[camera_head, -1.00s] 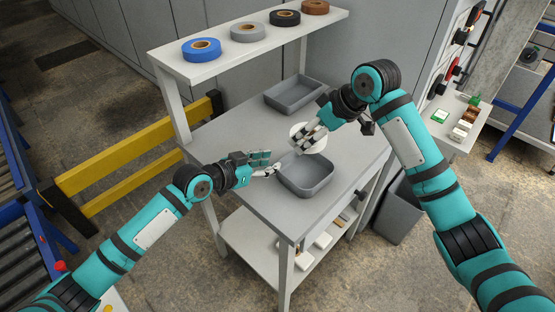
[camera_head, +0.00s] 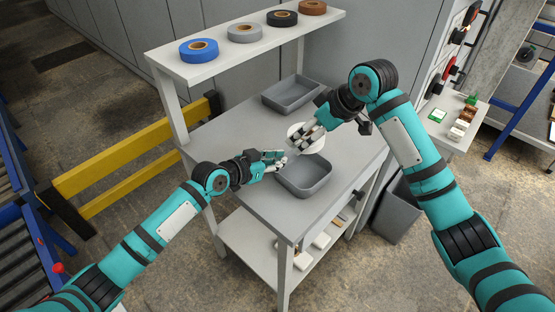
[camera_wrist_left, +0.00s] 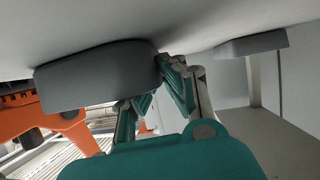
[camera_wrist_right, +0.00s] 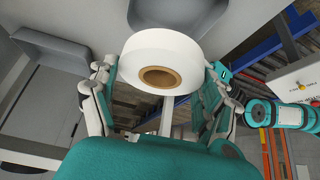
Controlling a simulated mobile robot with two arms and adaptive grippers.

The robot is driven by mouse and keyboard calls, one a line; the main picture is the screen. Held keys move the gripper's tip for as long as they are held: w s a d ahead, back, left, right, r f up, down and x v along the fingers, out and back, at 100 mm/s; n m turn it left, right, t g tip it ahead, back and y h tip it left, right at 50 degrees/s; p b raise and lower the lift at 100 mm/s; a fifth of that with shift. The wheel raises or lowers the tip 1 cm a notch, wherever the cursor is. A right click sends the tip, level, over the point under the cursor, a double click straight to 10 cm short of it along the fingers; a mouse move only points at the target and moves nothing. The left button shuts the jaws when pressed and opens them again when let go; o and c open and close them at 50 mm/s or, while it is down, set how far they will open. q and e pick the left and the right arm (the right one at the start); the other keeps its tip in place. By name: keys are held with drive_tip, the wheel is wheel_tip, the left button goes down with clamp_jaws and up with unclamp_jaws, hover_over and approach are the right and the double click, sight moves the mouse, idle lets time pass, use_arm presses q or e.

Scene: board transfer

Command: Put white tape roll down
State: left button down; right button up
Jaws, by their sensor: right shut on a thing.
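The white tape roll (camera_head: 313,141) is held in my right gripper (camera_head: 303,140), above the grey table between two grey trays. In the right wrist view the roll (camera_wrist_right: 160,42), with its brown core, sits between the two fingers (camera_wrist_right: 158,80). My left gripper (camera_head: 279,160) is beside the left rim of the nearer grey tray (camera_head: 304,186), at about table height.
The farther grey tray (camera_head: 292,96) stands at the back of the table (camera_head: 225,136). A raised shelf (camera_head: 222,66) holds blue, grey, black and brown tape rolls. A yellow barrier (camera_head: 120,170) is at the left. Bare table lies left of the trays.

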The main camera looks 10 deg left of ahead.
approach(298, 173)
drive_tip(key=shift+n, duration=0.3)
drive_tip(key=x, duration=0.5)
drive_tip(key=shift+a+f, duration=0.25)
drive_tip(key=shift+f, duration=0.05)
drive_tip(key=shift+f, duration=0.1)
drive_tip(key=o, duration=1)
drive_tip(key=shift+w, duration=0.1)
drive_tip(key=shift+d+r, duration=0.2)
drive_tip(key=shift+r, duration=0.2)
drive_tip(key=v, duration=1.1)
drive_tip(key=shift+d+r, duration=0.1)
drive_tip(key=shift+d, duration=0.05)
